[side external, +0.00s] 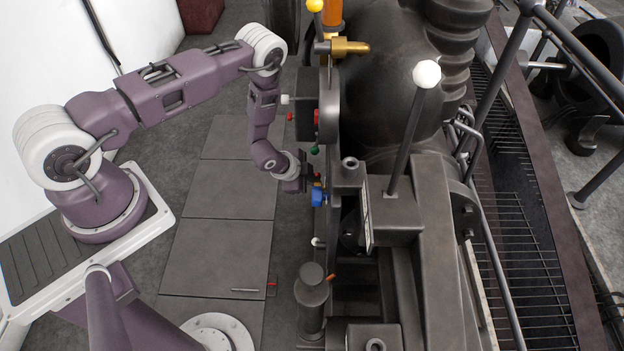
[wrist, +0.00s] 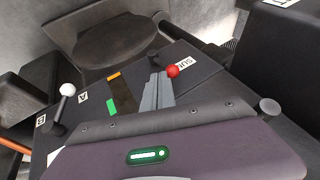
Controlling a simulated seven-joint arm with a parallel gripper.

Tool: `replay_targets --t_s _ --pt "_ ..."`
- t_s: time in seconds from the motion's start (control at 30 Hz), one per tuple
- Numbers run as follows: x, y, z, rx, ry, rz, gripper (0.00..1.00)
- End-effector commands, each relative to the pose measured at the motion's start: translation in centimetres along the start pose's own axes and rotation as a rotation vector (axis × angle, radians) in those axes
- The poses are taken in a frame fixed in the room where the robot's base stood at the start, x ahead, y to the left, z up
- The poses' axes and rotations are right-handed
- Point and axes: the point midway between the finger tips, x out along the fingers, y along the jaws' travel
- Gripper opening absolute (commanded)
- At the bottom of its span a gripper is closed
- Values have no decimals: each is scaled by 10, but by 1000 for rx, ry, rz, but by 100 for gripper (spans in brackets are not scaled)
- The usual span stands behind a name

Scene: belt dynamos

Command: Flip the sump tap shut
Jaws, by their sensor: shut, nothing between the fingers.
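The sump tap shows in the wrist view as a red ball knob (wrist: 173,71) beside a white label reading "SUM", partly cut off by the knob. My gripper (wrist: 157,78) is shut and empty, with its grey fingertips just left of the red knob. I cannot tell whether they touch it. The tap's lever is mostly hidden behind the fingers, so its position is unclear. In the side external view my gripper (side external: 305,175) hangs at the left flank of the dark machine, close to a blue part (side external: 318,197). The red knob is not clearly visible there.
A tall lever with a white ball (side external: 427,75) rises from the machine. Floor plates (side external: 215,240) left of the machine are mostly clear.

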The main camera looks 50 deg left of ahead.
Motion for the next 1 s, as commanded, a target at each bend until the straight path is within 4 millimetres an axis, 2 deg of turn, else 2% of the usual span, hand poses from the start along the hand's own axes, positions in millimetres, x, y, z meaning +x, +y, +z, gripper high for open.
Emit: replay_targets --t_s 0.33,0.57,0.87,1.0 --pt "0 -2 0 0 0 0 0" --pt "6 -27 2 -1 0 -2 0" --pt "5 -26 2 0 0 1 0" --pt "-6 -14 0 1 -2 4 0"
